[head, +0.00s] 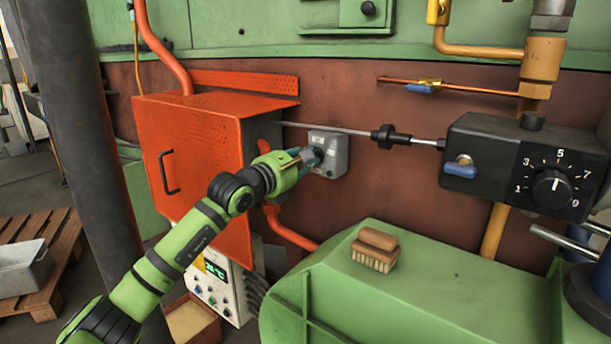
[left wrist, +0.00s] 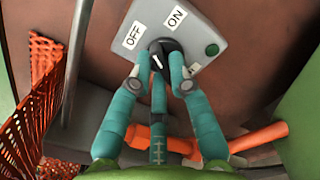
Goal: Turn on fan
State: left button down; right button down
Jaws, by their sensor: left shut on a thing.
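The grey switch box (head: 334,166) is mounted on the brown wall. In the left wrist view, the box (left wrist: 205,28) carries an OFF label (left wrist: 132,35), an ON label (left wrist: 175,17) and a dark green round lamp or button (left wrist: 212,49). Its black rotary knob (left wrist: 166,54) has a white pointer mark that appears to lean toward the OFF side. My left gripper (head: 308,158) reaches the box from the left. Its teal fingers (left wrist: 161,75) are shut around the knob and partly hide it. My right gripper is not in view.
An orange cabinet (head: 195,145) with a black handle stands left of the box. A thin metal rod (head: 355,131) runs just above it. A black dial unit (head: 525,165) is at right. A brush (head: 374,250) lies on the green housing (head: 420,290) below.

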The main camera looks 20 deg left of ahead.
pick_arm(q)
jog(key=shift+d+m+b, duration=0.1)
jog(key=shift+m+b, duration=2.55)
jog(key=shift+m, duration=0.45)
jog(key=c, duration=1.1)
grip_release()
jog(key=shift+c, duration=0.2)
jog(key=shift+s, duration=0.15)
jog(key=v, duration=1.2)
